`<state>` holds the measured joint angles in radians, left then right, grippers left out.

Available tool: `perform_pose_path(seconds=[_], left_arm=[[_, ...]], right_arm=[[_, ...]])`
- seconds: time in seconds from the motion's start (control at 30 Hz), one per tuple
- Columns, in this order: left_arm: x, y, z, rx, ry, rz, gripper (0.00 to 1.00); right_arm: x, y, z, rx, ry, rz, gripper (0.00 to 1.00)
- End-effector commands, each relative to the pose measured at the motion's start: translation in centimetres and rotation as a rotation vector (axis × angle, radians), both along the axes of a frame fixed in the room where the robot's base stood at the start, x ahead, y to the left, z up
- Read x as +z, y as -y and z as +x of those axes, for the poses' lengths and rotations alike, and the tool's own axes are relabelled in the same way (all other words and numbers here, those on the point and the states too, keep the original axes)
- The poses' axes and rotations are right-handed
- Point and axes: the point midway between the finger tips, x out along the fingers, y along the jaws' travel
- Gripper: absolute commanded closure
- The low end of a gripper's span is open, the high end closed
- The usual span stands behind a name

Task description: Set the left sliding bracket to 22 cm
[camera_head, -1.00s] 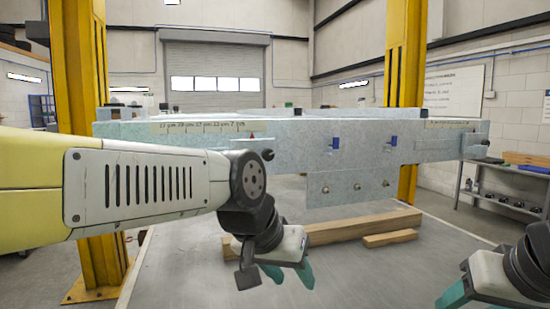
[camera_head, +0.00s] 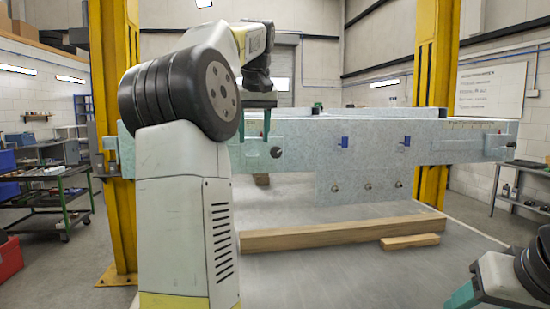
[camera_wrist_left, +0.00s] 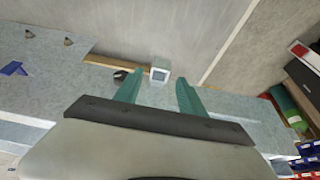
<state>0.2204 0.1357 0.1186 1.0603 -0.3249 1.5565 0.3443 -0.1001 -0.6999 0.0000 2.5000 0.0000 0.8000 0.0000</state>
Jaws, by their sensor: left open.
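The grey steel frame beam (camera_head: 470,145) runs across the middle of the head view. The left sliding bracket (camera_head: 256,149) sits on its face, with a black knob (camera_head: 277,152) at its right. In the left wrist view, a pale square block (camera_wrist_left: 159,75) with a dark knob (camera_wrist_left: 120,75) beside it shows just past the fingertips. My left gripper (camera_head: 254,128) points down at the beam above the bracket, open; its green fingers (camera_wrist_left: 158,92) are apart with nothing gripped. My arm hides the left scale. My right gripper (camera_head: 462,297) is partly cut off at the lower right.
Yellow posts (camera_head: 432,80) stand at both sides. Wooden beams (camera_head: 340,232) lie below. A tool cart (camera_head: 45,190) stands at left and a shelf (camera_head: 525,195) at right. The floor in front is mostly clear.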

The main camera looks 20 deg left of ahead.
Motion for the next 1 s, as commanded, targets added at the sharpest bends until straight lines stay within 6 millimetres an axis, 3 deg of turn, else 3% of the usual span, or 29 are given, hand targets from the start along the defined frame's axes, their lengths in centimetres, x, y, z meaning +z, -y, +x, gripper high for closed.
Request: perform_pose_path(seconds=[0.17, 0.6, 0.93, 1.0], left_arm=[[-0.9, -0.7, 0.5, 0.016, -0.003, -0.001, 0.53], [-6.5, -1.9, 2.5, 0.013, -0.001, 0.0, 0.53], [-7.0, -1.9, 2.7, 0.012, 0.001, 0.0, 0.53], [-7.0, -1.9, 2.7, 0.012, 0.001, 0.0, 0.63]], right_arm=[[0.0, 0.0, 0.0, 0.0, 0.0, 0.0, 0.44], [0.0, 0.0, 0.0, 0.0, 0.0, 0.0, 0.44], [0.0, 0.0, 0.0, 0.0, 0.0, 0.0, 0.44], [0.0, 0.0, 0.0, 0.0, 0.0, 0.0, 0.44]])
